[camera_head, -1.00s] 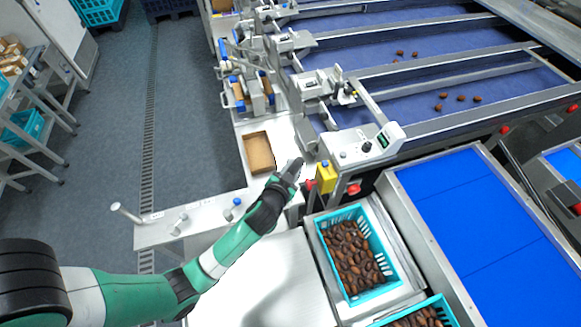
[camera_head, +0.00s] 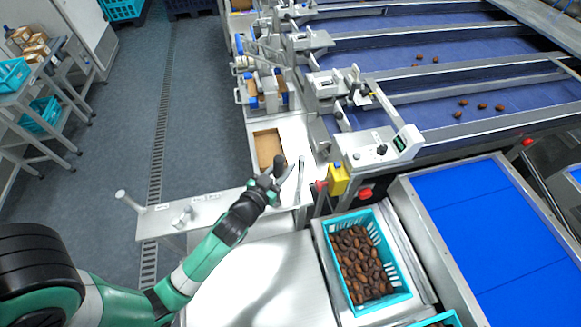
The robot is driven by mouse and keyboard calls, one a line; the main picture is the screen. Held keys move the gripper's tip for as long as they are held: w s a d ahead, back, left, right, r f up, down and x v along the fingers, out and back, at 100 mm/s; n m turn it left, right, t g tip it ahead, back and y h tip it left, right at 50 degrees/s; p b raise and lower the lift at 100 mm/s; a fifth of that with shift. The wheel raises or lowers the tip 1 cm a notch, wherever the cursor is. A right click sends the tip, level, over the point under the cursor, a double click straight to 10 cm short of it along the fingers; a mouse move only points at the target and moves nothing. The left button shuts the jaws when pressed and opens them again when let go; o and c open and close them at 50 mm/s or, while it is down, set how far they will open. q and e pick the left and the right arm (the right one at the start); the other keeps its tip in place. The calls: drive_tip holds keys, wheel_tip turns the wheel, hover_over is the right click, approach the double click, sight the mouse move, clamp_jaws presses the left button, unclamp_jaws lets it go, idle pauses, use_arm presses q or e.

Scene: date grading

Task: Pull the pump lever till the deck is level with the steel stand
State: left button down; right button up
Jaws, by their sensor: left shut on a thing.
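My left gripper (camera_head: 276,176) is by a dark round knob (camera_head: 280,160), shut on what looks like the pump lever; its shaft is mostly hidden by the fingers. A teal crate (camera_head: 397,262) full of dates sits on a steel deck (camera_head: 397,232) right of the gripper. A broad steel surface (camera_head: 262,268), possibly the steel stand, lies left of the deck. I cannot tell their height difference from this steep view. My right gripper is not in view.
A steel ledge (camera_head: 160,222) with a peg and a small knob runs left of my arm. A brown open tray (camera_head: 268,150) lies beyond the gripper. A yellow box (camera_head: 339,180) and blue belts (camera_head: 490,225) are to the right.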

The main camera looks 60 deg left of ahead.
use_arm(q)
drive_tip(key=shift+s+a+n+t+y+b, duration=0.15)
drive_tip(key=shift+s+a+n+t+b, duration=0.1)
drive_tip(key=shift+s+b, duration=0.3)
drive_tip(key=shift+s+a+n+t+y+b, duration=0.15)
drive_tip(key=shift+s+n+t+b, duration=0.15)
drive_tip(key=shift+s, duration=0.4)
drive_tip(key=shift+s+r, duration=0.2)
drive_tip(key=shift+r, duration=0.15)
